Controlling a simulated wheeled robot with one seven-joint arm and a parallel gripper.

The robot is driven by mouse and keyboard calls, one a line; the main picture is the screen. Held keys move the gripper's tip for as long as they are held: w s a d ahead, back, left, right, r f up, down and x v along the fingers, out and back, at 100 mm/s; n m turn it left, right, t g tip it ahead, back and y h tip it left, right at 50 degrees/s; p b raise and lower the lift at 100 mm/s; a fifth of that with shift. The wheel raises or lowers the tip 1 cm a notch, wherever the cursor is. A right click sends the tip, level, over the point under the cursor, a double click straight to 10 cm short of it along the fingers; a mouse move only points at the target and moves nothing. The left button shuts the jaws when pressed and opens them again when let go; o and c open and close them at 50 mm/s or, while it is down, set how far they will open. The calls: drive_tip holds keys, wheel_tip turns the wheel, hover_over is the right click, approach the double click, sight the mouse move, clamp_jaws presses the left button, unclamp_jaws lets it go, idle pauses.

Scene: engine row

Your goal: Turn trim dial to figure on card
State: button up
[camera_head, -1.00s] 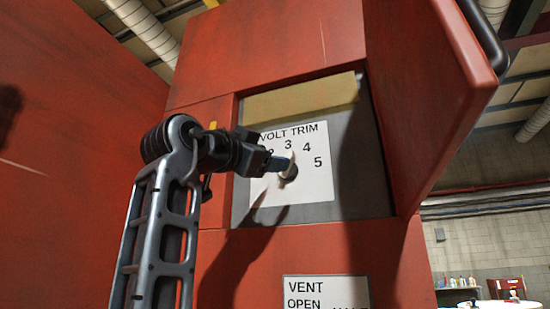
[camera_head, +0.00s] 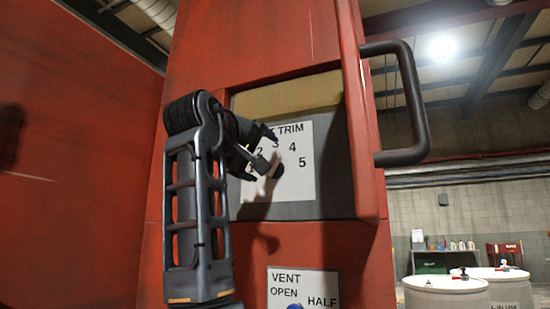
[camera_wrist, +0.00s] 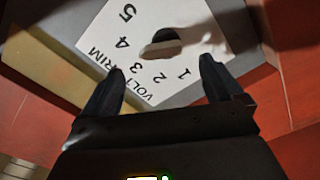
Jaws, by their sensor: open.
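The trim dial (camera_head: 278,171) is a small dark round knob on a white plate (camera_head: 302,180) marked VOLT TRIM with figures 1 to 5 in an arc. It sits inside a recess in a red cabinet. In the wrist view the dial (camera_wrist: 163,42) lies just beyond the gap between my fingertips, apart from both. My gripper (camera_head: 260,153) is open in front of the plate, and it also shows in the wrist view (camera_wrist: 163,72). It hides part of the plate's lettering. Which figure the dial points at I cannot tell. I see no readable figure card.
The open red door (camera_head: 360,120) with its dark handle (camera_head: 415,105) stands right of the recess. A tan strip (camera_head: 290,98) runs along the recess top. A VENT plate (camera_head: 302,288) is below. White drums (camera_head: 445,293) stand at right.

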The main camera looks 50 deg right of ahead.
sight(272, 164)
drive_tip(key=p+x, duration=0.2)
drive_tip(key=x, duration=0.4)
drive_tip(key=shift+w+d, duration=0.2)
drive_tip(key=shift+d, duration=0.5)
drive_tip(key=shift+c, duration=0.3)
drive_tip(key=c, duration=0.9)
drive_tip(key=shift+m, duration=1)
drive_tip(key=shift+c, duration=0.2)
drive_tip(key=o, duration=1)
drive_tip(key=shift+f, duration=0.1)
